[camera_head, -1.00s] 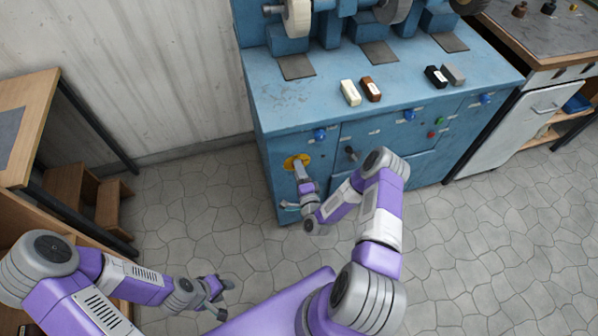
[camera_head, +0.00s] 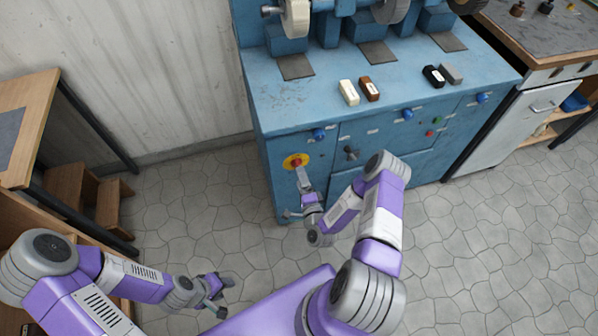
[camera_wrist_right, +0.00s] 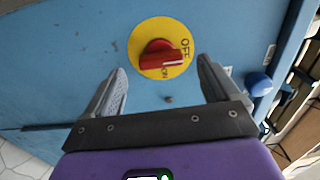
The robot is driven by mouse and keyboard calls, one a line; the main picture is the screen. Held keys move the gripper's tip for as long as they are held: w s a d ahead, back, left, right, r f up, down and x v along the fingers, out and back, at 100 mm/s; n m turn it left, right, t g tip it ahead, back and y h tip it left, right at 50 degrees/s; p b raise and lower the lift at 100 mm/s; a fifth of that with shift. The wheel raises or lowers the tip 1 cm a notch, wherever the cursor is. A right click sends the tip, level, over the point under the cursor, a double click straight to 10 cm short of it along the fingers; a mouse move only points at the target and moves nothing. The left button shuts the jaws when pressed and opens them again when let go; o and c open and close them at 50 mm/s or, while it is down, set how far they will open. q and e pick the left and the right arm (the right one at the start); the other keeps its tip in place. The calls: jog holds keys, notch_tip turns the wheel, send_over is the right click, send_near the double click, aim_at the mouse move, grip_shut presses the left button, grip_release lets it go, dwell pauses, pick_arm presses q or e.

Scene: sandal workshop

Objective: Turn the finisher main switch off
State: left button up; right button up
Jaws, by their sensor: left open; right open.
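The finisher main switch is a red knob (camera_wrist_right: 162,56) on a round yellow plate (camera_wrist_right: 147,25), on the blue finisher's front; the plate also shows in the head view (camera_head: 289,159). The knob's white mark points right, between the two labels. My right gripper (camera_head: 302,173) is open and empty, backed off from the switch; its fingers (camera_wrist_right: 160,72) flank the plate's lower part in the picture. My left gripper (camera_head: 227,297) is open and empty, low at the left, far from the switch.
The blue finisher (camera_head: 285,110) carries wheels and several small blocks on top. Blue knobs (camera_head: 319,134) and a dark handle (camera_head: 351,153) stick out of its front, close to my right arm. A wooden table (camera_head: 30,115) stands at left.

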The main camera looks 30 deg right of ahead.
jog(key=shift+p+v, duration=0.3)
jog(key=shift+v, duration=1.5)
jog(key=a+f+n+g+y+p, duration=0.2)
jog(key=a+n+g+y, duration=0.5)
jog(key=a+n, duration=0.4)
jog(key=s+a+r+n+g, duration=0.1)
jog(key=s+a+n+g, duration=0.1)
jog(key=s, duration=0.3)
jog(key=s+a+r+n+g, duration=0.1)
jog(key=s+a+n+g, duration=0.1)
jog(key=s+g, duration=0.2)
jog(key=s+a+r+n+g+y+p, duration=0.1)
jog(key=s+a+n+g, duration=0.2)
jog(key=s, duration=0.3)
jog(key=shift+g, duration=0.6)
